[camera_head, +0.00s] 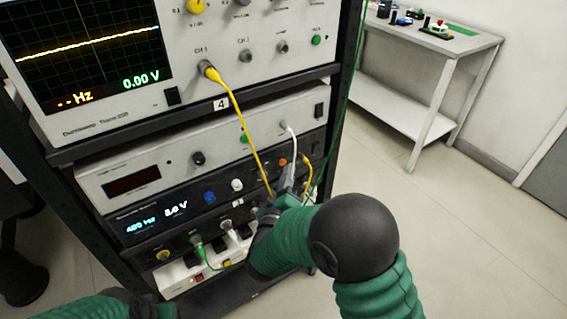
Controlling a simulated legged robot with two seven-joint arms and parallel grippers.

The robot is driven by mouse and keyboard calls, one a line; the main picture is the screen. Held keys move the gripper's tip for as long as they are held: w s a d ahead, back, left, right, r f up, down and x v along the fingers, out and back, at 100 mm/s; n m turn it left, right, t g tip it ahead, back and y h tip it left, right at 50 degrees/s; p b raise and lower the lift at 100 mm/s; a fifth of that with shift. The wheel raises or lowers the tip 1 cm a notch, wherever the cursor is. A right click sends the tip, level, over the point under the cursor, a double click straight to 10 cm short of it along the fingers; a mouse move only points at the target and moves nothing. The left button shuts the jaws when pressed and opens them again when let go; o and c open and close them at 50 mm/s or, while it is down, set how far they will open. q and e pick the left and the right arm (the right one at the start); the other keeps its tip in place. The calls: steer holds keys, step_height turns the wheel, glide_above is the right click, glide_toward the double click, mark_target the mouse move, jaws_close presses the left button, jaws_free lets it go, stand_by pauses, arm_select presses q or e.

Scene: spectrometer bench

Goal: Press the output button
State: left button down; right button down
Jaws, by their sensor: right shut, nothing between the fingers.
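The signal generator (150,240) is a dark unit in the rack with a lit display (155,217) showing about 400 Hz and a voltage. Its face has a blue knob (209,197), a white knob (237,185) and a small orange round control (283,162). The labels are too small to read, so I cannot tell which control is the output button. My right gripper (287,192) is shut and empty at the right part of this face, below the orange control. Whether it touches the face is unclear. My left arm shows at the bottom left; its gripper is out of view.
A white cable (292,140) and a green cable (343,105) run close by. A side table (400,105) stands at the back right.

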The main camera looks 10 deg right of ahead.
steer(key=shift+w, duration=0.1)
stand_by(0.3)
steer(key=shift+w+r, duration=0.1)
steer(key=shift+w, duration=0.05)
steer(key=shift+w+a, duration=0.1)
steer(key=shift+w, duration=0.05)
steer(key=shift+p, duration=0.35)
steer(key=shift+s, duration=0.5)
steer(key=s+d+p, duration=0.1)
steer(key=s+d, duration=0.1)
steer(key=s, duration=0.3)
steer(key=shift+s+d, duration=0.15)
steer(key=shift+s, duration=0.15)
